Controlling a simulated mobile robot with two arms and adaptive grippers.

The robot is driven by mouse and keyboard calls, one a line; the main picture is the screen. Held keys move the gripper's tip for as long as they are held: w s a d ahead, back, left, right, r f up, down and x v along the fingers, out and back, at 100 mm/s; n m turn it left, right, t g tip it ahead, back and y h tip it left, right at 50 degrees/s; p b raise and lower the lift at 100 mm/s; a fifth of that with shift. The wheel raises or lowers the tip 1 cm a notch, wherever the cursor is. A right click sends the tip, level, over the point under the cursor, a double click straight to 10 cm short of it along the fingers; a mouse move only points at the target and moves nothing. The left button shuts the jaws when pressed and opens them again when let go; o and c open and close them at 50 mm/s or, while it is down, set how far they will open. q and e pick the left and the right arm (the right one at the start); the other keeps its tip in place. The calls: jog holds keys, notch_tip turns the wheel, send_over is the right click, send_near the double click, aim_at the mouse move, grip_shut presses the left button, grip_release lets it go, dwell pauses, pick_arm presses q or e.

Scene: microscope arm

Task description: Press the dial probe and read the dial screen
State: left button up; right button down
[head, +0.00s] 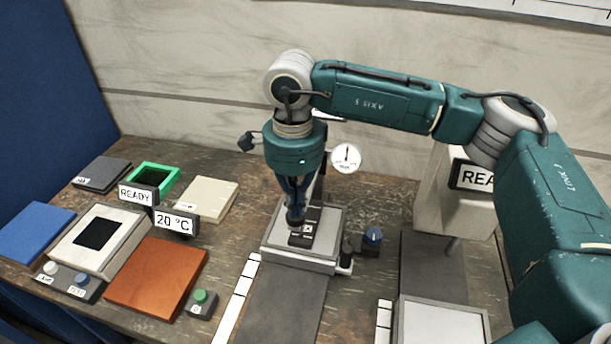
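My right gripper (295,220) comes down from above over the grey stand (330,228) in the middle of the table. Its fingers taper together to one dark tip and look shut. The tip is at or just above a small black block (311,228) with a white mark on the stand's plate; I cannot tell if they touch. A round white dial (346,158) with a black needle shows just right of the gripper, its needle pointing about straight up. The dial probe is not clearly seen and may be behind the gripper. My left gripper is not in view.
At the right, a screen (470,177) reading "REA" is partly hidden by my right arm. At the left are a "READY" sign (138,194), a "20 °C" sign (175,222), an orange plate (157,276) and a green button (200,296). A blue-topped knob (373,235) is beside the stand.

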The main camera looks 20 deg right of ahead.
jog(key=shift+s+f, duration=0.2)
jog(key=shift+f, duration=0.1)
jog(key=shift+w+r+p, duration=0.15)
jog(key=shift+r+p, duration=0.4)
jog(key=shift+r, duration=0.4)
jog(key=shift+r+p, duration=1)
jog(key=shift+r, duration=1.15)
notch_tip(320, 180, up, 12)
jog(key=shift+f, duration=0.1)
